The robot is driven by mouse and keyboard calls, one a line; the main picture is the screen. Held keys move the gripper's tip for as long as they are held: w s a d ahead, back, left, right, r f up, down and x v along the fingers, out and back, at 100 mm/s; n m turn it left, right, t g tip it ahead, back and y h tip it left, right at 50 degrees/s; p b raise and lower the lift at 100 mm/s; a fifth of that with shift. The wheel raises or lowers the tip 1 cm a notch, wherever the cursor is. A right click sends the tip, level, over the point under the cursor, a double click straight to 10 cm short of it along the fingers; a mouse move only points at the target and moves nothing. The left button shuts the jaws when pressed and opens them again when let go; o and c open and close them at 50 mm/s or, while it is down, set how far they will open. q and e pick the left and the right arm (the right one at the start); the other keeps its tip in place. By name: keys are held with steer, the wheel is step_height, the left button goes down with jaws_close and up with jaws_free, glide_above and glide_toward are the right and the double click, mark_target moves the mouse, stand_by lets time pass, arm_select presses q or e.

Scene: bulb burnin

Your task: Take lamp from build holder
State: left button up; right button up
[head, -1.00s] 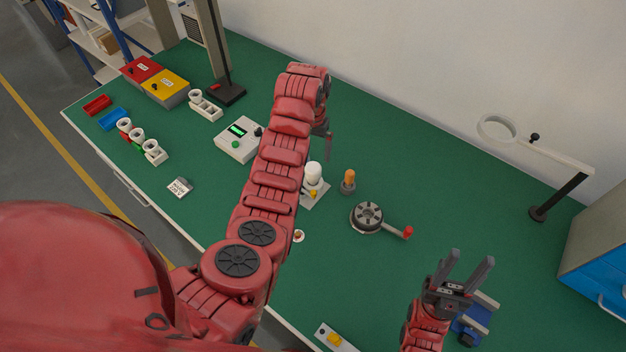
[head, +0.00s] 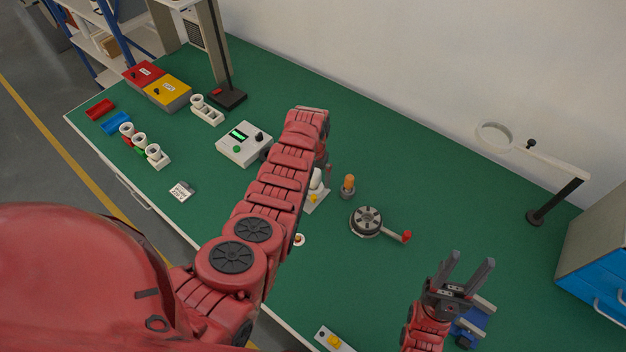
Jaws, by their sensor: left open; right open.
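A white lamp (head: 316,180) stands upright on what looks like the build holder (head: 319,201), a pale plate with a yellow part, in the middle of the bench. My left gripper (head: 327,172) is open and points down right by the lamp. Its own wrist hides much of it and part of the lamp, so I cannot tell whether the fingers are around or beside the lamp. My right gripper (head: 468,270) is open and empty, pointing up at the lower right, apart from the lamp.
An orange-topped piece (head: 348,184) stands just right of the holder. A round dark fixture (head: 367,220) with a red-knobbed crank lies further right. A white meter box (head: 243,144) is to the left. A ring stand (head: 543,213) is at right. The bench between is clear.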

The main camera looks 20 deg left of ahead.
arm_select(q)
steer(key=shift+f, duration=0.3)
steer(key=c, duration=1.4)
steer(key=shift+r, duration=0.2)
steer(key=shift+w+r, duration=0.1)
steer(key=shift+r, duration=1.05)
step_height(320, 180, up, 4)
steer(key=b, duration=0.3)
steer(key=shift+r, duration=0.25)
step_height(320, 180, up, 3)
steer(key=shift+r+p, duration=0.15)
steer(key=shift+p, duration=0.35)
step_height(320, 180, up, 4)
steer(key=p, duration=0.4)
